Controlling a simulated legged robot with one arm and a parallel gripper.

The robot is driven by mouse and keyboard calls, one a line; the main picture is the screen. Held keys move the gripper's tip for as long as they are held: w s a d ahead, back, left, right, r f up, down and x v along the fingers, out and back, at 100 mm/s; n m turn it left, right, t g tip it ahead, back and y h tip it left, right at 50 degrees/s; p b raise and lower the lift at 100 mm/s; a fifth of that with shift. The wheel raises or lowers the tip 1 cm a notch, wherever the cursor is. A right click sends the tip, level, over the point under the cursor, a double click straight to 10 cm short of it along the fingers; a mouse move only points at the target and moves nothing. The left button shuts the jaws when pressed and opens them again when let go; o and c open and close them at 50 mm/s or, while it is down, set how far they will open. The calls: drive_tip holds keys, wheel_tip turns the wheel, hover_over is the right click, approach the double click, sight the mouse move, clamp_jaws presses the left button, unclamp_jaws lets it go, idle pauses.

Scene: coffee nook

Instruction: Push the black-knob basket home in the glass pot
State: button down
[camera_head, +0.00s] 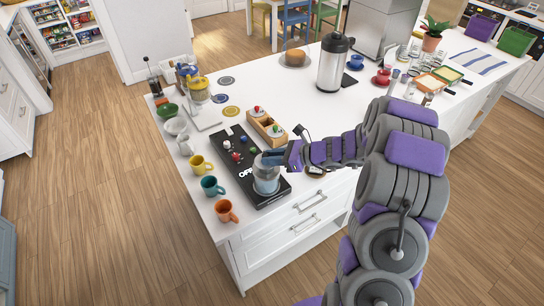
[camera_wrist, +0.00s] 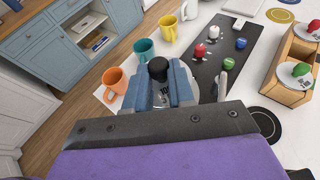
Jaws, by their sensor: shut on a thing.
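The glass pot (camera_head: 266,184) stands on the near end of a black panel (camera_head: 262,202), which carries white lettering. My gripper (camera_head: 273,158) is directly over the pot's mouth. In the wrist view the black knob (camera_wrist: 157,67) sits between the two blue fingers of my gripper (camera_wrist: 158,80), which are shut on it. A bit of pale metal with dark lettering shows below the knob between the fingers. The rest of the basket is hidden by the fingers, so I cannot tell how deep it sits in the pot.
Orange (camera_head: 226,211), teal (camera_head: 211,186) and yellow (camera_head: 201,165) mugs stand along the counter's left edge. White, red, green and blue knobbed pieces stand on the panel behind the pot. A wooden box (camera_head: 256,128) with red and green knobs is beside it. A steel flask (camera_head: 331,65) stands farther back.

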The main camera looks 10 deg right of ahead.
drive_tip(key=shift+f+b, duration=0.45)
drive_tip(key=shift+f, duration=1.25)
idle(1.1)
drive_tip(key=c, duration=0.9)
unclamp_jaws()
drive_tip(key=shift+d, duration=0.1)
drive_tip(key=p+v, duration=0.1)
drive_tip(key=v, duration=1.6)
drive_tip(key=shift+s+d+p, duration=0.1)
drive_tip(key=shift+d+p, duration=0.05)
drive_tip(key=shift+p, duration=0.2)
